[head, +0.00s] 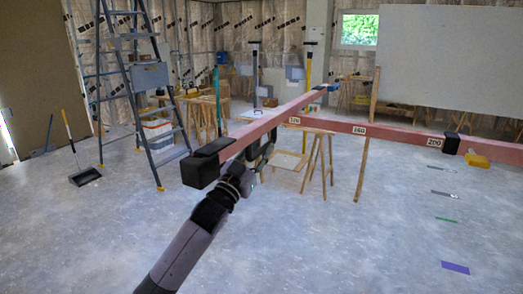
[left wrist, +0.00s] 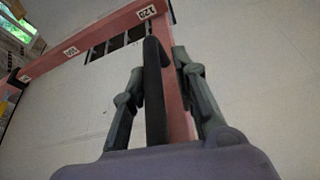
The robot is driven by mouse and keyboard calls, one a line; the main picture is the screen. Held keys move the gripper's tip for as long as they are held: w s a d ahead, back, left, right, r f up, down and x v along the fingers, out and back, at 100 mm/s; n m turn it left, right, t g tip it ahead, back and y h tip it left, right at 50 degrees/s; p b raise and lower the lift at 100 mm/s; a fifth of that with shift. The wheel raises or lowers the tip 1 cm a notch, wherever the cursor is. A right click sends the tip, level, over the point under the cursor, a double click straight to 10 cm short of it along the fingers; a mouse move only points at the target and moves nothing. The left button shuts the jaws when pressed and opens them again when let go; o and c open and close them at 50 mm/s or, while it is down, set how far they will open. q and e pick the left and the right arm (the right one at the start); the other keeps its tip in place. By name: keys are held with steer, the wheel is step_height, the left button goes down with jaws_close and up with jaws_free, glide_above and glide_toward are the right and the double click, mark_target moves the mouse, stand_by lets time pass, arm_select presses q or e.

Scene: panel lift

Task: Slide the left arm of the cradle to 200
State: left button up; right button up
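The cradle has a long pink rail (head: 400,136) with tags 120 (head: 294,121), 160 (head: 359,131) and 200 (head: 434,142). Its left arm (head: 270,123) is a pink beam with a black end, crossing the rail next to the 120 tag. My left gripper (head: 256,158) is at the near part of this arm, from below. In the left wrist view its fingers (left wrist: 160,72) lie on both sides of the arm (left wrist: 177,100) and its black strip, and look closed on them. The 120 tag (left wrist: 147,12) is just left of the arm there. My right gripper is not in view.
A yellow block (head: 477,160) and a black block (head: 451,142) are at the rail's right. A ladder (head: 140,90) stands at left, sawhorses (head: 318,160) behind the arm. Coloured floor strips (head: 455,267) lie at right; the floor in front is clear.

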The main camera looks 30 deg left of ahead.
arm_select(q)
steer(key=shift+o, duration=0.6)
steer(key=shift+d, duration=0.1)
steer(key=shift+s+f, duration=0.2)
steer(key=shift+s, duration=0.1)
steer(key=v, duration=1.1)
steer(key=shift+s, duration=0.15)
